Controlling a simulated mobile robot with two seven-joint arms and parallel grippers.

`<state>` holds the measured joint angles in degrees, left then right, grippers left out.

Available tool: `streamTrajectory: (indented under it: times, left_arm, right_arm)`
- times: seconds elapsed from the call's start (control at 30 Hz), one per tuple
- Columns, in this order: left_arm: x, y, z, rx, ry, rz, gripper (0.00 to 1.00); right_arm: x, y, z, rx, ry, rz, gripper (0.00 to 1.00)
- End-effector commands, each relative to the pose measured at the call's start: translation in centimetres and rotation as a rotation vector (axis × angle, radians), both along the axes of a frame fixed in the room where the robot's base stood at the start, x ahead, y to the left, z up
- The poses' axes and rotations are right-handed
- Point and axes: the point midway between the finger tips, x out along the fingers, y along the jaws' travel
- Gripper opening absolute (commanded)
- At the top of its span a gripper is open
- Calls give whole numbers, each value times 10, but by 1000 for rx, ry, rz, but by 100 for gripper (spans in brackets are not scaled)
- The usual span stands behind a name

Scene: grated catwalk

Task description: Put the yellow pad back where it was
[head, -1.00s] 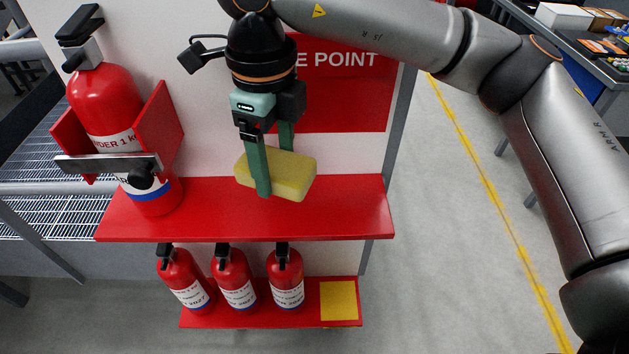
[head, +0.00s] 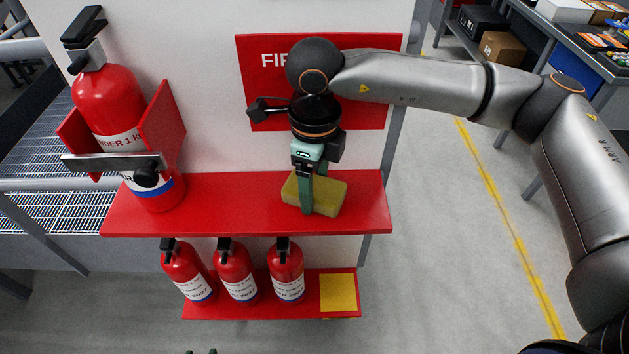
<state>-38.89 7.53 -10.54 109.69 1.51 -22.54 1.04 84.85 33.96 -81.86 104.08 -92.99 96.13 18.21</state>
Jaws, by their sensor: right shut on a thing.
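The yellow pad (head: 328,194) is a thick, sponge-like block over the right part of the upper red shelf (head: 236,213). My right gripper (head: 306,206) points down and is shut on the pad, with a green finger across its near face. The far finger is mostly hidden. The pad is on or just above the shelf top; I cannot tell whether it touches. A flat yellow square (head: 338,292) lies at the right end of the lower red shelf (head: 312,310). Two small dark tips at the bottom edge may be my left gripper (head: 200,351); their state is unclear.
A large red extinguisher (head: 108,108) stands in a bracket at the left of the upper shelf. Three small extinguishers (head: 235,272) stand on the lower shelf. A red sign (head: 374,85) is on the white panel behind. The upper shelf's middle is clear.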

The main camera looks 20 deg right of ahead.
Motion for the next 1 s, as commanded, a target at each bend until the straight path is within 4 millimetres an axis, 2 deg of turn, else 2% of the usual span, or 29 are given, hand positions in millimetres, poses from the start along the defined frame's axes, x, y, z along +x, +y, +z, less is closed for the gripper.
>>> streamTrajectory:
  times: [0.07, 0.1, 0.33, 0.67, 1.0]
  left_arm:
    - [0, 0, -1, 0, 0, 0, 50]
    - [0, 0, -2, 0, 0, 0, 50]
    - [0, 0, -1, 0, 0, 0, 50]
    - [0, 0, -2, 0, 1, 0, 50]
    - [0, 0, -10, 0, 1, 0, 50]
  right_arm:
    - [0, 0, -1, 0, 0, 0, 29]
    - [0, 0, -1, 0, 0, 0, 75]
    - [0, 0, 0, 0, 0, 0, 100]
    - [1, 1, 6, 2, -3, 0, 100]
    - [1, 1, 60, 0, -4, -1, 100]
